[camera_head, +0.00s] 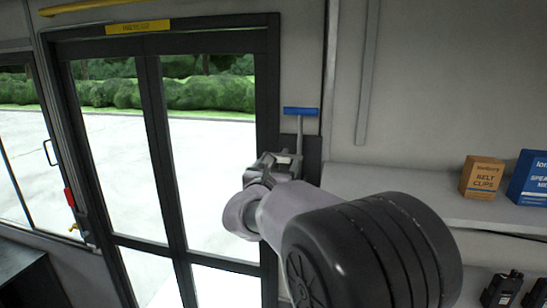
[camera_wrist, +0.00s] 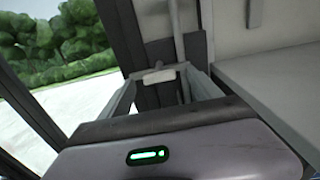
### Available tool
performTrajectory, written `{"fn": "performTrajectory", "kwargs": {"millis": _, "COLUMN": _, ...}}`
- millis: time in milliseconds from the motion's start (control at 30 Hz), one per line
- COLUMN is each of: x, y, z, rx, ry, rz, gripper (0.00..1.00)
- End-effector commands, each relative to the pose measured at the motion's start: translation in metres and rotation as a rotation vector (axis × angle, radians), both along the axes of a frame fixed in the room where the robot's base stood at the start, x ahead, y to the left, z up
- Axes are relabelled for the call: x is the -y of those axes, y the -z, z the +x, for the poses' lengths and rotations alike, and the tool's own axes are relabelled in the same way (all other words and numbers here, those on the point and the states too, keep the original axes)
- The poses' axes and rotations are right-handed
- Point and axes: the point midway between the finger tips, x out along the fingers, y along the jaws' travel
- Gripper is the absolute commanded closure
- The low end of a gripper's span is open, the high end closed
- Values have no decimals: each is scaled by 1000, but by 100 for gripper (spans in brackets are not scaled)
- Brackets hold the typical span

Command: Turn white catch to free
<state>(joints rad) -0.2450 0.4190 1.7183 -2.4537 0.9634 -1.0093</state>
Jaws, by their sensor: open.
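The white catch (camera_wrist: 158,77) is a small pale block on a dark upright plate beside the door frame. In the wrist view it shows between my gripper's (camera_wrist: 160,84) two fingers, which are spread apart on either side of it. I cannot tell whether either finger touches it. In the head view my gripper (camera_head: 277,163) is at the door's right post, below a blue T-handle (camera_head: 300,111) on a grey rod. There the catch is a small pale spot (camera_head: 283,159), mostly hidden by my gripper.
The glazed double door (camera_head: 160,130) stands left of my gripper. A shelf (camera_head: 400,193) on the right holds a belt clips box (camera_head: 482,177) and a blue box (camera_head: 530,178). Handheld radios (camera_head: 502,289) stand below it.

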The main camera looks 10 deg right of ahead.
Motion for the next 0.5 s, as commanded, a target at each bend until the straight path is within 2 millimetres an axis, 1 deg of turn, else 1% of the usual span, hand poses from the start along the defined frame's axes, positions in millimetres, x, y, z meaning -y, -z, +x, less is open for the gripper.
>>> {"fn": "performTrajectory", "kwargs": {"millis": 33, "x": 3, "y": -2, "z": 6, "rx": 0, "ry": 1, "rz": 1, "gripper": 27}}
{"fn": "performTrajectory", "kwargs": {"millis": 100, "x": 5, "y": -1, "z": 13, "rx": 0, "ry": 1, "rz": 1, "gripper": 27}}
{"fn": "performTrajectory", "kwargs": {"millis": 200, "x": 8, "y": 0, "z": 19, "rx": -1, "ry": 0, "rz": 1, "gripper": 27}}
{"fn": "performTrajectory", "kwargs": {"millis": 467, "x": 8, "y": 0, "z": 20, "rx": 0, "ry": 0, "rz": 1, "gripper": 27}}
{"fn": "performTrajectory", "kwargs": {"millis": 500, "x": 8, "y": 0, "z": 20, "rx": 0, "ry": 0, "rz": 1, "gripper": 35}}
